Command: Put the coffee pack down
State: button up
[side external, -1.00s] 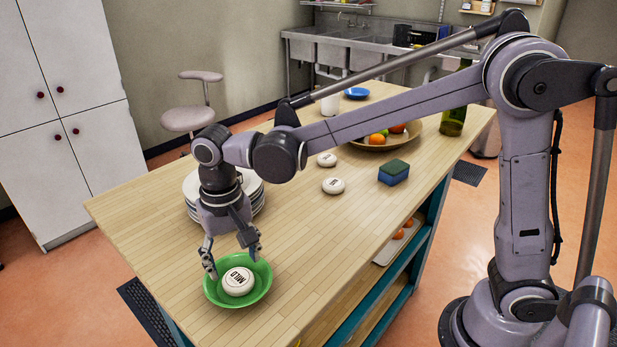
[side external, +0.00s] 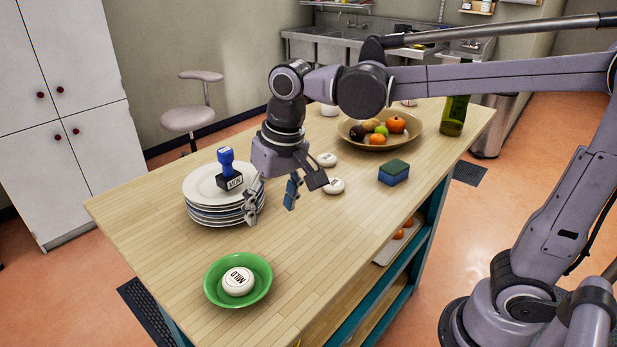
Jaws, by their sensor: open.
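A round white pack (side external: 238,281) with dark lettering, seemingly "MILD", lies flat in the green bowl (side external: 262,293) near the table's front end. I take it for the coffee pack. Two similar white packs lie mid-table, one farther back (side external: 326,159) and one nearer (side external: 334,186), partly hidden behind my gripper. My gripper (side external: 272,205) is open and empty, with its fingers pointing down. It is above the table, up and right of the green bowl in the picture and apart from the pack in it.
A stack of plates (side external: 205,212) stands left of my gripper, with a blue-handled stamp (side external: 228,170) on top. A blue-green sponge (side external: 394,173), a fruit bowl (side external: 350,137) and a green bottle (side external: 454,112) stand farther right. The table's front right (side external: 310,270) is clear.

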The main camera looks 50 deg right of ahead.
jog(key=s+d+f+n+t, duration=0.2)
jog(key=s+d+f+t, duration=0.3)
jog(key=s+d, duration=0.3)
jog(key=d, duration=0.4)
jog(key=shift+s+d+f+h, duration=0.2)
jog(key=shift+s+f+h, duration=0.05)
jog(key=shift+f+h, duration=0.15)
